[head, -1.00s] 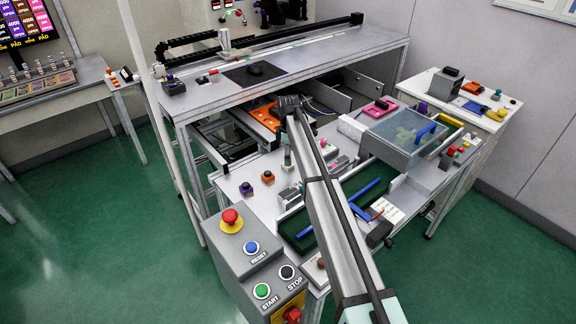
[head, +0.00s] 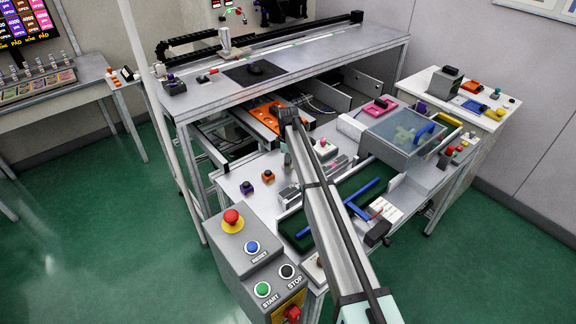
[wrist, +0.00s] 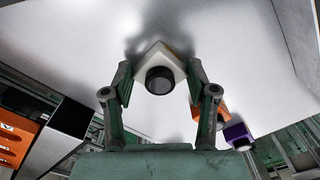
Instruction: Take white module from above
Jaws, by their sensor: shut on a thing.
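The white module (wrist: 174,58), with a round black top, sits between the two fingers of my gripper (wrist: 160,80) in the wrist view. The fingers are closed on its sides. The module is over or on the pale table surface; I cannot tell whether it touches it. In the head view my arm hides the white module and most of my gripper.
An orange module (head: 268,177) and a purple module (head: 247,187) stand on the table left of my arm. A green tray with blue bars (head: 362,190) lies to the right. A clear-topped box (head: 400,132) is farther right. A control box (head: 262,262) stands in front.

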